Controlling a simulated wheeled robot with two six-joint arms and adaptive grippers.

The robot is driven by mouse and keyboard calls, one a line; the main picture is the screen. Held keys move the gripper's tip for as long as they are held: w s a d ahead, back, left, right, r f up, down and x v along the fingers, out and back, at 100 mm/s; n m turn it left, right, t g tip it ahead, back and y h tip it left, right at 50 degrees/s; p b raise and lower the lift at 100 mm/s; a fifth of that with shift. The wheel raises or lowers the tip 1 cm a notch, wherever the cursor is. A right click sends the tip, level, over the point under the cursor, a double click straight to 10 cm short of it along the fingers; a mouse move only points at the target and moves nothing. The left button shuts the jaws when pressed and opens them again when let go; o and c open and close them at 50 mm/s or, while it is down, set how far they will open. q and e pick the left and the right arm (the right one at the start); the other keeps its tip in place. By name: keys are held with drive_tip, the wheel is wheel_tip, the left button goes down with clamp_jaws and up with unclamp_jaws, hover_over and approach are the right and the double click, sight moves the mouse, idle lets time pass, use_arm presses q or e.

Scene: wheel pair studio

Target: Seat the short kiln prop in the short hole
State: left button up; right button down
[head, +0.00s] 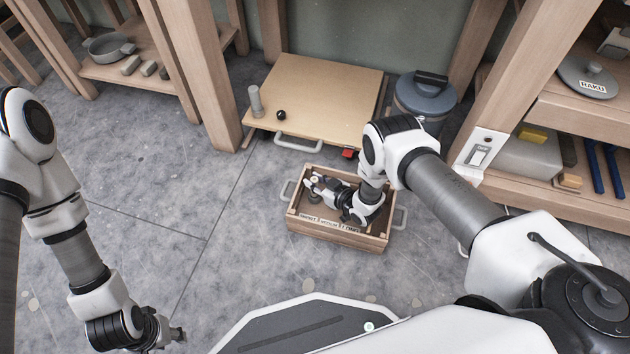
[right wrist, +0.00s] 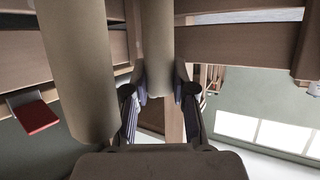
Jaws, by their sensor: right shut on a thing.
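A wooden box (head: 345,237) with a side handle at each end and a row of small labels along its front stands on the floor. The left label seems to read SHORT. My right gripper (head: 314,187) reaches down into the left part of the box. In the right wrist view it is shut on a pale cylindrical kiln prop (right wrist: 158,45), between its two dark fingers. A second, larger-looking pale cylinder (right wrist: 77,70) stands to its left there. The holes are hidden by my gripper and arm. My left gripper (head: 176,336) hangs over the floor, low at the left; its jaws are unclear.
Shelves flank both sides. Floor left of the box is clear.

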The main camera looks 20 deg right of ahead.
drive_tip(key=c, duration=0.9)
unclamp_jaws()
wheel_tip(320, 180, up, 10)
drive_tip(key=shift+a+r, duration=0.1)
